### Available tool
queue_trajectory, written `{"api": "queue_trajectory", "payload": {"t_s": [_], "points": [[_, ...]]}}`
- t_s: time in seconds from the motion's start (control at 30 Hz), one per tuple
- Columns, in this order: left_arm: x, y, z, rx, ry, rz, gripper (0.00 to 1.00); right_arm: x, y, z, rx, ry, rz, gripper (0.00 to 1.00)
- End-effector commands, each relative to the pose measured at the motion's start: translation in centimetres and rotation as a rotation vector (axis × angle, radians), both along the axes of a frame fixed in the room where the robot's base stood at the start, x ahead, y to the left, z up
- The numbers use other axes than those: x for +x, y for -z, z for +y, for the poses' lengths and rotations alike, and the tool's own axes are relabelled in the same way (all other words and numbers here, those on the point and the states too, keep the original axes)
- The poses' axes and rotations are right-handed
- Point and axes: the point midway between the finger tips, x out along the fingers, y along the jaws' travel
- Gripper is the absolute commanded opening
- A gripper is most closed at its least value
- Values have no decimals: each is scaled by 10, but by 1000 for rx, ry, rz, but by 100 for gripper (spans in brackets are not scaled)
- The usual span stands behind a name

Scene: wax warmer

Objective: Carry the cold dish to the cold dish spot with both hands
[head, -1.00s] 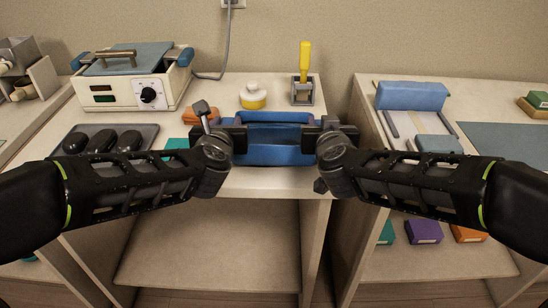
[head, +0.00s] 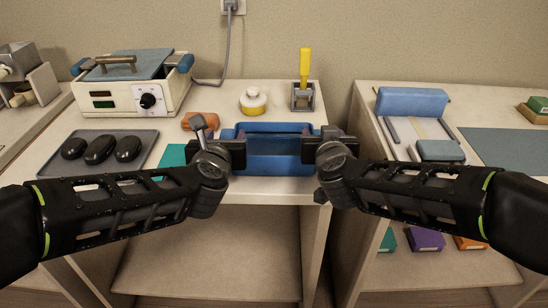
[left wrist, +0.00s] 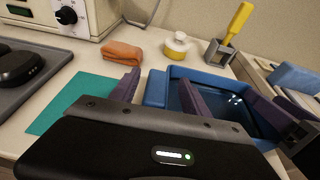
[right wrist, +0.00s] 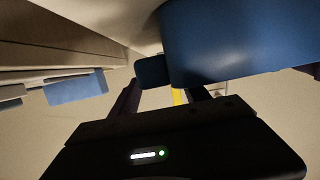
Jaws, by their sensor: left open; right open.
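The cold dish, a blue open rectangular tray (head: 275,165), sits near the front edge of the middle table. It also shows in the left wrist view (left wrist: 156,88) and, from close by, in the right wrist view (right wrist: 225,45). My left gripper (head: 238,138) is open at its left end, with purple fingers (left wrist: 160,80) on either side of the end wall. My right gripper (head: 310,138) is open at its right end, its fingers (right wrist: 165,92) around a blue end lug. I cannot tell whether the fingers touch it. No labelled cold dish spot is readable.
A teal mat (head: 174,155) lies left of the dish, with a dark tray (head: 146,168) of black stones beyond. An orange cloth (head: 200,120), a yellow-white jar (head: 253,101) and a yellow-handled tool in a holder (head: 303,97) stand behind. A gap separates the right table (head: 385,160).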

Motion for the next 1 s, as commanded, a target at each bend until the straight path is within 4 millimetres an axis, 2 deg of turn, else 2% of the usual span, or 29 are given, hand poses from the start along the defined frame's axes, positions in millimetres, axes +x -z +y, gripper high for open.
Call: {"api": "queue_trajectory", "payload": {"t_s": [0.3,0.43,0.6,1.0], "points": [[-62,-20,0,-1,0,-4,55,0,0,0,0,0,0,54],[-80,-26,0,-2,-1,-3,55,0,0,0,0,0,0,54],[-89,-27,0,0,-1,0,55,0,0,0,0,0,0,54],[-88,-27,0,-1,-1,0,55,-3,-2,0,1,0,-1,54]]}}
